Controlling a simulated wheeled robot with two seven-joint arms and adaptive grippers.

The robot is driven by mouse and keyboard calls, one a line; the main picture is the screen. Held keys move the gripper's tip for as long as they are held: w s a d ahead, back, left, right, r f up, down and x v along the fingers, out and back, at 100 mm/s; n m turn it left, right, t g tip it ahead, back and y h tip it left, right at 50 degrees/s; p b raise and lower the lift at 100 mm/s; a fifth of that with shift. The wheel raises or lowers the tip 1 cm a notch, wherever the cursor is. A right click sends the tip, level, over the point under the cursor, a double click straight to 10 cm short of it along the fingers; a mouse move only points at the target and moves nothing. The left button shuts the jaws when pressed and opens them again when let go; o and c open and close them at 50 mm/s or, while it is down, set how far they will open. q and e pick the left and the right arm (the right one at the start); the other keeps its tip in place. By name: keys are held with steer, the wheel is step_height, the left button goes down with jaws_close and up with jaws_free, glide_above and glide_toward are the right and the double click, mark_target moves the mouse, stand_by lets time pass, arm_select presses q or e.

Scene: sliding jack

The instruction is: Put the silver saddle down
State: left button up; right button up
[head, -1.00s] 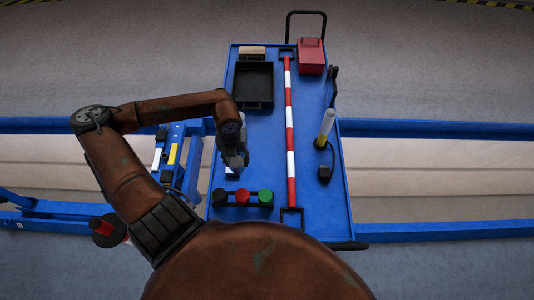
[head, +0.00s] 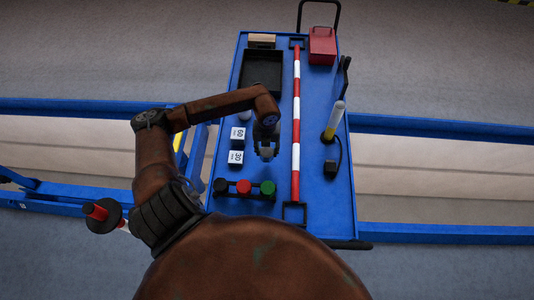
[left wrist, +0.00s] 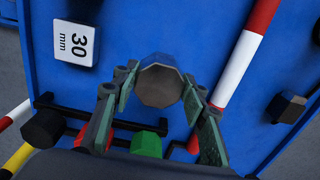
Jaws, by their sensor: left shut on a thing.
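My left gripper (head: 266,148) is over the blue cart top (head: 322,222), between the white block marked 30 (head: 236,157) and the red-and-white striped bar (head: 296,130). It is shut on the silver saddle (left wrist: 161,86). In the left wrist view the saddle is a grey, many-sided piece between the two green-grey fingers. Whether its underside touches the cart top cannot be told. In the head view the saddle is mostly hidden by the gripper. My right gripper is not in view.
A second white block, marked 50 (head: 237,133), stands behind the 30 block. Black, red (head: 243,187) and green (head: 267,187) knobs stand in a row in front. A black tray (head: 261,70), a red box (head: 322,45) and a yellow-and-white cylinder (head: 334,120) are also on the cart.

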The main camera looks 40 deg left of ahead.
mark_target(266, 151)
arm_select(q)
step_height(266, 151, down, 2)
steer(key=shift+f, duration=0.2)
steer(key=shift+s, duration=0.1)
steer(key=o, duration=1.4)
steer(key=shift+f, duration=0.1)
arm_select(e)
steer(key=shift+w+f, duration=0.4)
arm_select(q)
step_height(266, 151, up, 12)
steer(key=shift+r+p, duration=0.15)
steer(key=shift+p, duration=0.9)
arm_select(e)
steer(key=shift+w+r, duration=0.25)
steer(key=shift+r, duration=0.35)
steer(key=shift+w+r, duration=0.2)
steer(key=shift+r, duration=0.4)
